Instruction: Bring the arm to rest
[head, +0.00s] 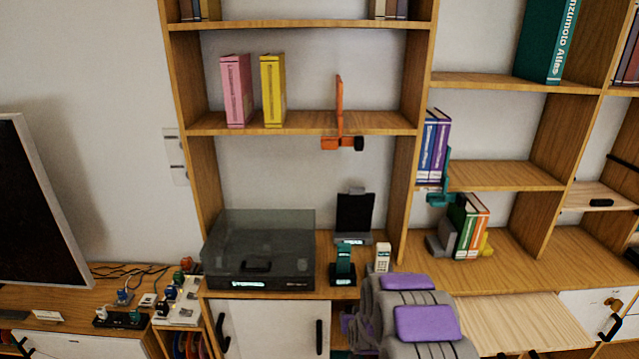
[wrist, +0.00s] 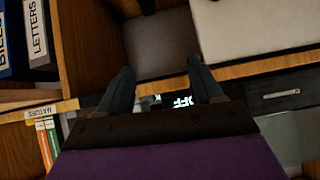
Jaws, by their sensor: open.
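My arm (head: 410,315), grey with purple pads, rises at the bottom of the head view in front of the low cabinet. My gripper cannot be made out there. In the wrist view my gripper (wrist: 160,68) has its two dark fingers spread apart, with nothing held between them. Beyond the fingers is a wooden shelf edge, and a lit display reading "OFF" (wrist: 181,101) shows low between them.
A turntable with a dark cover (head: 262,245) stands on the cabinet left of my arm. A phone-like stand (head: 354,215) and a white remote (head: 382,257) are close behind the arm. In the wrist view, binders (wrist: 38,35) stand upper left.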

